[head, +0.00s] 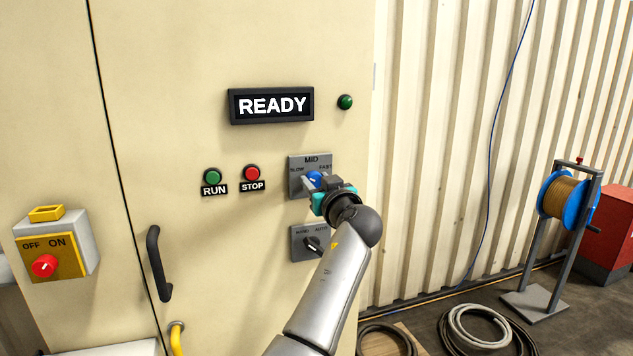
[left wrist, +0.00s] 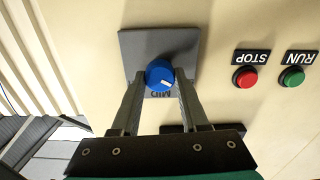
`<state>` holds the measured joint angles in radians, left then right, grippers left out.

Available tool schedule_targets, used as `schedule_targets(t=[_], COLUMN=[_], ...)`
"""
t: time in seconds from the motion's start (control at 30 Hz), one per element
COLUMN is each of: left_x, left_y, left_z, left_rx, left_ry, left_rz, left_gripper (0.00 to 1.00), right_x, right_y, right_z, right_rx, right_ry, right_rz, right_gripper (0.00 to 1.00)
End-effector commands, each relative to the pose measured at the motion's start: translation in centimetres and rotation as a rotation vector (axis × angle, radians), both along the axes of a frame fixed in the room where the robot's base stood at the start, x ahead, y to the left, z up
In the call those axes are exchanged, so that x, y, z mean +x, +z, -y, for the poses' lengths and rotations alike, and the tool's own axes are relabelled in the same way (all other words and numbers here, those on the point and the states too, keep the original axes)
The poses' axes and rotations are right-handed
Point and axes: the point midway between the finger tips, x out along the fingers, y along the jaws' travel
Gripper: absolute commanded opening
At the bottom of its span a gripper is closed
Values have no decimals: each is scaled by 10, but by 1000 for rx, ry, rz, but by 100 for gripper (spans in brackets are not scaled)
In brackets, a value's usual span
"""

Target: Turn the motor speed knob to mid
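The motor speed knob (head: 315,178) is blue with a white mark, on a grey plate (head: 296,163) labelled SLOW, MID and FAST. It also shows in the left wrist view (left wrist: 158,71), where the picture is upside down and MID is below the knob. There the white mark lies toward the lower right, on the SLOW side of MID. My left gripper (head: 314,184) is at the plate. In the left wrist view its two fingers (left wrist: 160,78) flank the knob and appear to touch both sides. My right gripper is not in view.
A black selector knob (head: 313,245) sits just below. The green RUN (head: 212,176) and red STOP (head: 252,173) buttons are left of the plate. A READY display (head: 271,105) and green lamp (head: 345,102) are above. A door handle (head: 158,263) and OFF/ON box (head: 57,245) stick out further left.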

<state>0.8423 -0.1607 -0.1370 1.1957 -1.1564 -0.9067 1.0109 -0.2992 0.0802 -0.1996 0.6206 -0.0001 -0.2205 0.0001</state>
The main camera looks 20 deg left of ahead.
Motion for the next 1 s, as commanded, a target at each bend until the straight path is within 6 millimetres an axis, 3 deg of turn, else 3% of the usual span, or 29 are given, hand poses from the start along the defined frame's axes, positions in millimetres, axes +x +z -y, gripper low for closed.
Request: schedule_targets(t=[0.07,0.37,0.77,1.0], left_x=[0,0,0,0], left_y=[0,0,0,1], left_z=[0,0,0,0], left_rx=[0,0,30,140], left_ry=[0,1,1,0], left_rz=[0,0,-19,-93], left_gripper=[34,0,0,0], right_x=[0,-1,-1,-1], right_y=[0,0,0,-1], right_z=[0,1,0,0], right_rx=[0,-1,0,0], right_ry=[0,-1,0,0], right_rz=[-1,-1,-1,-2], right_gripper=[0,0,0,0])
